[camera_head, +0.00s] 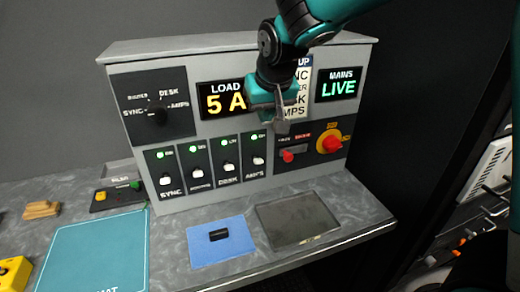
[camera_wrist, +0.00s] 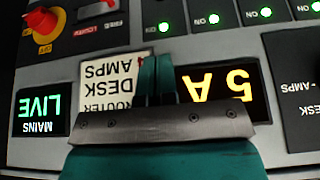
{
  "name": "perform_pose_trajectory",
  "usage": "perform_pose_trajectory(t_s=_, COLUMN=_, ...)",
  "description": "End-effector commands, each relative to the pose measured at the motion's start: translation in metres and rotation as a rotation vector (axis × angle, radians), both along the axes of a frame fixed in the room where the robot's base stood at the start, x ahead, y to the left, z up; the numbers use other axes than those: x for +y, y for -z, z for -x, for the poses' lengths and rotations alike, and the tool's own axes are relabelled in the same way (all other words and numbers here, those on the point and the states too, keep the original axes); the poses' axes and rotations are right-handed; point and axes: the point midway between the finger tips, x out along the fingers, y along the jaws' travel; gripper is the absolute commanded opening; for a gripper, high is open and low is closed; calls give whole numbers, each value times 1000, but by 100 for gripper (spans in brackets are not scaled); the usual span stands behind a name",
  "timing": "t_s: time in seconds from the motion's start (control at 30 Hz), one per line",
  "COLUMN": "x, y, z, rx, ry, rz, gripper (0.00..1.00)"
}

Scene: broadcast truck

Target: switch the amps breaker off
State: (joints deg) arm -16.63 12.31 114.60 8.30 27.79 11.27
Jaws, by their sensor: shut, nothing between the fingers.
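The amps breaker (camera_head: 258,160) is the rightmost of the row of white-levered breakers on the grey panel in the head view. The green light above it is lit. In the wrist view, which is upside down, a lit green light (camera_wrist: 164,27) marked ON shows just beyond my fingertips; the lever itself is out of that frame or cut off. My gripper (camera_head: 281,124) is shut and empty, in front of the panel, above and right of the amps breaker and apart from its lever. My fingers also show in the wrist view (camera_wrist: 158,62).
The SYNC (camera_head: 166,180) and DESK (camera_head: 225,168) breakers stand left of it, their lights green. A red-guarded switch (camera_head: 288,156) and a red knob (camera_head: 332,144) sit right. Displays read LOAD 5 A (camera_head: 222,100) and MAINS LIVE (camera_head: 338,86). A blue mat (camera_head: 205,250) and grey tray (camera_head: 297,222) lie below.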

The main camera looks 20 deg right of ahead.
Motion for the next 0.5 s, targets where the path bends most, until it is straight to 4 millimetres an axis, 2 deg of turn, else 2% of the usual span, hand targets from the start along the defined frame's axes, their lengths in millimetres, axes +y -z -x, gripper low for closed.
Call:
perform_pose_trajectory(t_s=0.23, x=0, y=9, z=-4, rx=3, ry=-2, rz=0, gripper=0)
perform_pose_trajectory(t_s=0.5, x=0, y=55, z=-26, rx=9, ry=-3, rz=1, gripper=0)
